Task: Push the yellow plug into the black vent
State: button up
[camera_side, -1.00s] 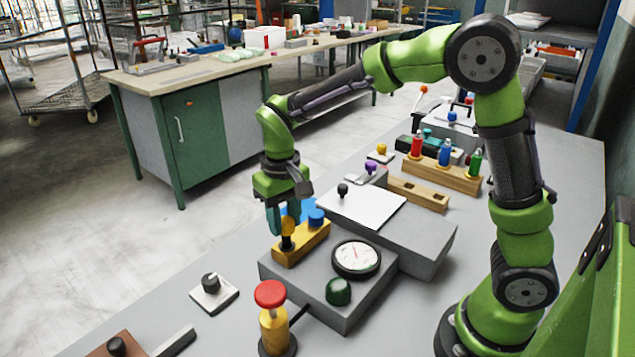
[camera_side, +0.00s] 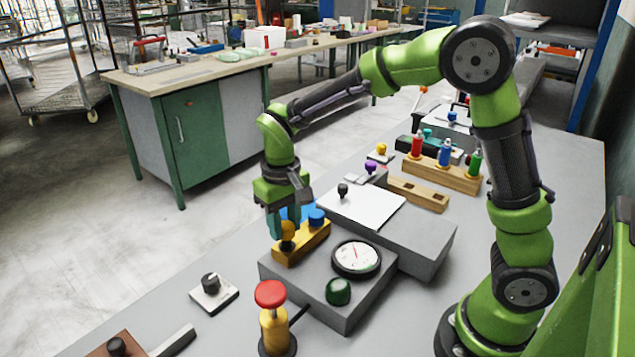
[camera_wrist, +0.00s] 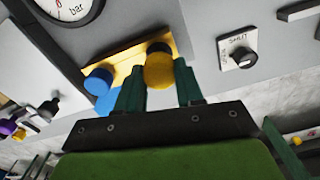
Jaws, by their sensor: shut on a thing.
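My gripper (camera_side: 284,224) points down over the yellow block (camera_side: 308,242) and is shut on the yellow plug (camera_side: 288,229). The wrist view also shows the yellow plug (camera_wrist: 159,73) between my two green fingers (camera_wrist: 159,80). The black vent (camera_side: 287,245) shows just under the plug on the block. In the wrist view the black vent (camera_wrist: 158,47) shows as a dark rim right against the plug. The plug looks lined up with it and touching or partly in it; I cannot tell how deep it sits.
A blue plug (camera_side: 316,217) stands on the same block beside my gripper. The grey box under it carries a gauge (camera_side: 357,258) and a green dome (camera_side: 338,291). A red-topped yellow post (camera_side: 272,305) stands in front.

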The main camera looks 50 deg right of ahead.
aim_at(286, 226)
jog(key=shift+f, duration=1.4)
jog(key=o, duration=1.1)
notch_tip(286, 226, up, 17)
jog(key=s+d+t, duration=0.1)
jog(key=s+t, duration=0.1)
jog(key=s, duration=0.3)
jog(key=s+d+f+m+t+y, duration=0.1)
jog(key=s+t, duration=0.1)
jog(key=s, duration=0.3)
jog(key=s+d+f+t+y, duration=0.1)
jog(key=s+d+t, duration=0.1)
jog(key=s, duration=0.4)
jog(key=shift+f+m+t, duration=0.1)
jog(key=shift+m+t, duration=0.3)
jog(key=shift+t, duration=0.2)
